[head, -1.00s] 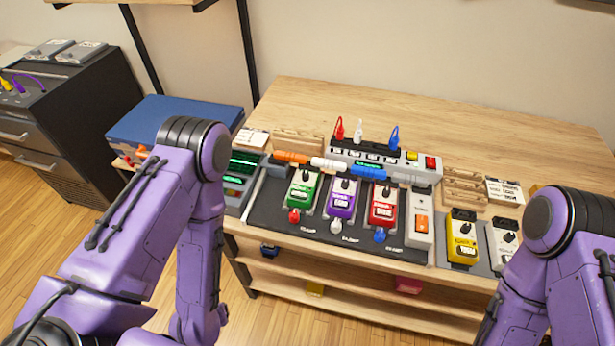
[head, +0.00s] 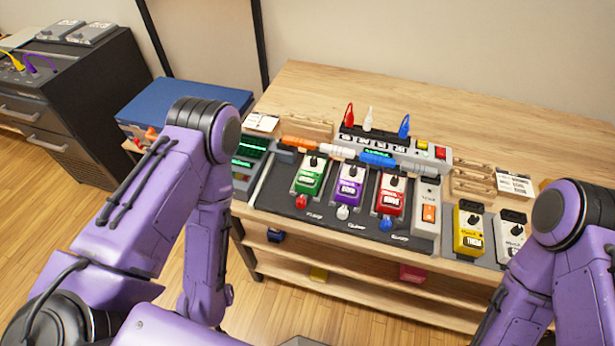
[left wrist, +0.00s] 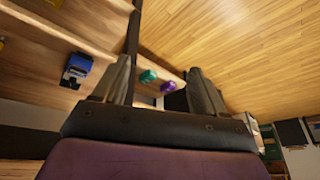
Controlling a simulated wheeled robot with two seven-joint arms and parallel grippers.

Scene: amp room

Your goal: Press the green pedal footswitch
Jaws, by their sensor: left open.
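The green pedal (head: 310,179) sits on the dark pedal board (head: 272,196) on the wooden bench, leftmost in a row with a purple pedal (head: 348,187) and a red pedal (head: 391,195). A red knob-like piece (head: 301,202) is at its front end. My left arm hangs down left of the board in the head view, with its gripper out of that picture. In the left wrist view my left gripper (left wrist: 160,85) is open and empty, low beside the bench's lower shelves. My right arm is at the right edge; its gripper is hidden.
The lower shelf (head: 350,290) holds a yellow (head: 318,274) and a pink item (head: 412,273). Orange, white and blue plugs lie behind the pedals. A yellow pedal (head: 468,230) stands right. A blue case (head: 180,108) stands left of the bench. The wooden bench top behind is clear.

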